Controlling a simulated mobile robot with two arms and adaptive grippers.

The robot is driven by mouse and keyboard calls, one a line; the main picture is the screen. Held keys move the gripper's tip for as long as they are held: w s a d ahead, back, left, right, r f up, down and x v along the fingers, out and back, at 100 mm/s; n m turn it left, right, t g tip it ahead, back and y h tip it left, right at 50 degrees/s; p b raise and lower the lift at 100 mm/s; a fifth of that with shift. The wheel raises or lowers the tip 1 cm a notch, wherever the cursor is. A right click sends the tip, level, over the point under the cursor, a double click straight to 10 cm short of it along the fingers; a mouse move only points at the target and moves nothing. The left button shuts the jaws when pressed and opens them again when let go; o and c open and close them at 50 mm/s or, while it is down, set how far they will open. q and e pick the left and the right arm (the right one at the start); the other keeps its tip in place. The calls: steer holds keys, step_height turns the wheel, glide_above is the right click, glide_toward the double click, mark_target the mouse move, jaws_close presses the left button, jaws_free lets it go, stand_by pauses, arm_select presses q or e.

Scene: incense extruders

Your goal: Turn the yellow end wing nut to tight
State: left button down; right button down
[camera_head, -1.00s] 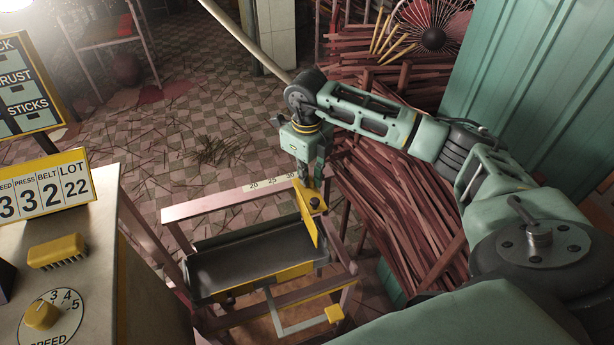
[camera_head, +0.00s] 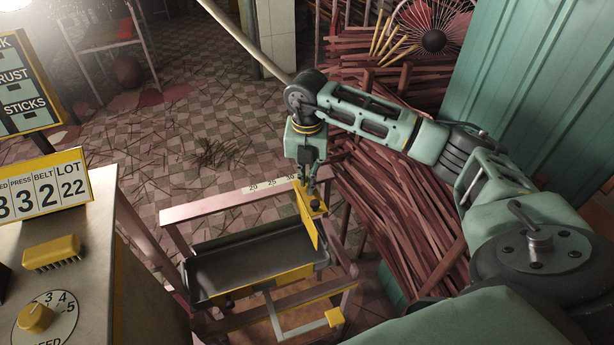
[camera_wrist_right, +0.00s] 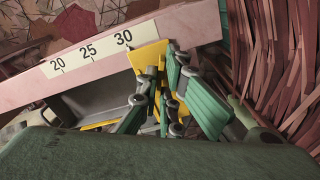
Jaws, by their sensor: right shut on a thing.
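The yellow end (camera_head: 306,220) is an upright plate with a small top flange at the right end of the tray rack; it also shows in the wrist view (camera_wrist_right: 148,58). A small dark wing nut (camera_head: 316,204) sits on its top, mostly hidden by the fingers, so its angle cannot be told. My right gripper (camera_head: 312,190) points down from above and is shut on the wing nut. In the wrist view its green fingers (camera_wrist_right: 164,102) cover the nut. My left gripper is not in view.
A pink rail with a 20-25-30 scale (camera_head: 265,187) runs behind the dark tray (camera_head: 245,262). A yellow-tipped bar (camera_head: 334,317) juts out in front. A counter with a speed dial (camera_head: 36,318) is at left.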

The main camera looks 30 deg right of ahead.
steer(key=m, duration=0.5)
steer(key=shift+r+m, duration=0.15)
steer(key=shift+m, duration=0.15)
steer(key=m+p, duration=0.1)
steer(key=m, duration=0.4)
steer(key=shift+w, duration=0.1)
steer(key=shift+m, duration=0.3)
steer(key=c, duration=1.9)
jaws_free()
steer(key=shift+c, duration=0.2)
step_height(320, 180, up, 12)
